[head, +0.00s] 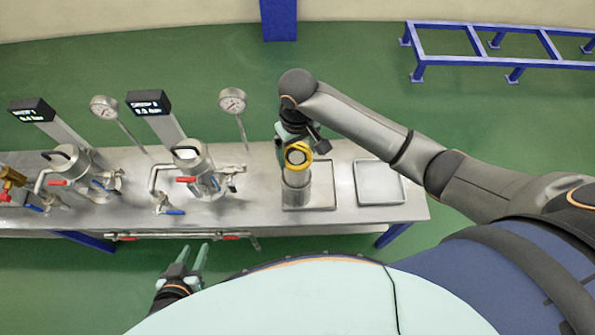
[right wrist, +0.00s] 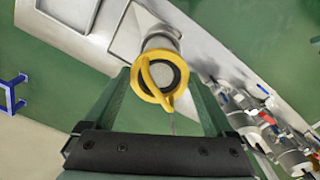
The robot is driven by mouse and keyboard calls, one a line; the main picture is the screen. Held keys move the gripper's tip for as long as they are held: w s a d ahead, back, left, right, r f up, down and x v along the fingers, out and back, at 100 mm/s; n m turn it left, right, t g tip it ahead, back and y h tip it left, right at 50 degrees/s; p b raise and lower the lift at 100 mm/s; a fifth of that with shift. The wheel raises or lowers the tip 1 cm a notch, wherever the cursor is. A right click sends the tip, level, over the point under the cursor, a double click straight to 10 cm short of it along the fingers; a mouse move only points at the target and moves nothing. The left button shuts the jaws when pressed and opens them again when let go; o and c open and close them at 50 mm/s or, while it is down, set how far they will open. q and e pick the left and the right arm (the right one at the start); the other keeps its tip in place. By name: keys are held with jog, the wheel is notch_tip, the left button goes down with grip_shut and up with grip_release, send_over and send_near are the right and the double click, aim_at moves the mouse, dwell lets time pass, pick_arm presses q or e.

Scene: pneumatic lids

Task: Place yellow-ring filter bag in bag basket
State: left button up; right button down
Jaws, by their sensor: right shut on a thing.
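The yellow-ring filter bag (head: 298,156) is in my right gripper (head: 300,143), which points down over the right half of the bench. The right wrist view shows its yellow ring with a handle loop (right wrist: 158,76) between the two fingers. Directly below the ring stands a grey metal cylinder (head: 296,192), which looks like the bag basket. It also shows beyond the ring in the right wrist view (right wrist: 162,37). The bag's body is hidden, and I cannot tell how far it is inside the cylinder. My left gripper (head: 190,262) is empty, fingers apart, in front of the bench.
The cylinder stands in a shallow tray (head: 322,196). An empty tray (head: 379,184) lies to its right. Two filter housings (head: 197,170) (head: 70,165) with valves, gauges and displays stand to the left. A blue frame (head: 487,59) is on the floor behind.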

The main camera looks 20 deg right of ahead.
notch_tip(320, 180, down, 10)
jog(key=shift+r+b, duration=0.25)
jog(key=shift+b, duration=0.55)
jog(key=shift+f, duration=0.1)
grip_release()
